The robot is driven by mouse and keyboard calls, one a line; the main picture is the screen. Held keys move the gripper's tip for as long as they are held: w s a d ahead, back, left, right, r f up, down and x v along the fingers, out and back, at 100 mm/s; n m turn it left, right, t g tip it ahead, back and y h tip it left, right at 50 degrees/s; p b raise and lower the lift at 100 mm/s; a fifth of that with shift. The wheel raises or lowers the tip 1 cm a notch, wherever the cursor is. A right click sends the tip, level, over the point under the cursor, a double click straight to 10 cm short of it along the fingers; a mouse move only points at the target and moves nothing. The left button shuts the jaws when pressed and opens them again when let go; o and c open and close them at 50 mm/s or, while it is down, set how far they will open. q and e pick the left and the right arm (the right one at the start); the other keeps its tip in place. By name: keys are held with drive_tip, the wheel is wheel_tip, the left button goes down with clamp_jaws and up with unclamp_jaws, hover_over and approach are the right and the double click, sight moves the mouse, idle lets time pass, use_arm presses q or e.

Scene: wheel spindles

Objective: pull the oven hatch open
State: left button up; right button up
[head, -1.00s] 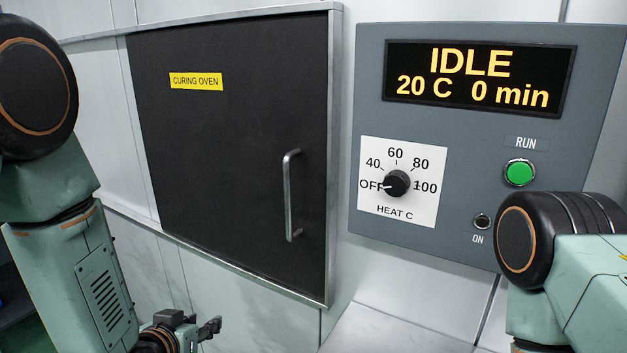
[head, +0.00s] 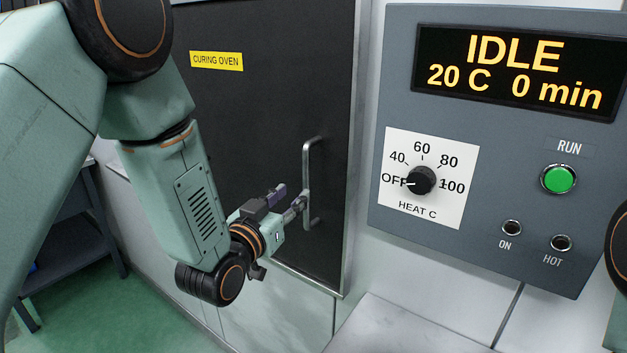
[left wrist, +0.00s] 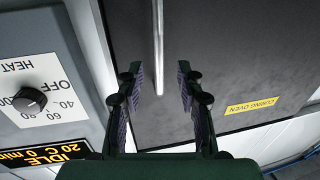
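The oven hatch (head: 262,120) is a dark flat door with a yellow CURING OVEN label, and it looks shut. Its upright silver bar handle (head: 309,180) is near the door's right edge. My left gripper (head: 291,197) is open just left of the handle's middle in the head view. In the left wrist view, turned upside down, the handle (left wrist: 158,45) shows between the two spread fingers (left wrist: 160,78). Neither finger appears to press on it; whether the bar is fully between the pads in depth I cannot tell. My right gripper is out of view.
Right of the hatch is a grey control panel (head: 500,225) with a heat knob (head: 421,180) at OFF, a green RUN button (head: 558,179) and a display (head: 515,72) reading IDLE. A dark shelf (head: 75,235) stands at the left. Green floor shows at lower left.

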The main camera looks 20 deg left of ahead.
sight(305, 183)
use_arm(q)
drive_tip(key=w, duration=0.2)
drive_tip(key=w+p, duration=0.1)
drive_tip(key=w, duration=0.1)
drive_tip(key=w+d, duration=0.1)
drive_tip(key=w, duration=0.2)
drive_tip(key=shift+w, duration=0.15)
drive_tip(key=shift+d, duration=0.2)
drive_tip(key=shift+c, duration=0.2)
drive_tip(key=shift+w+a, duration=0.1)
drive_tip(key=shift+a, duration=0.05)
drive_tip(key=c, duration=0.3)
clamp_jaws()
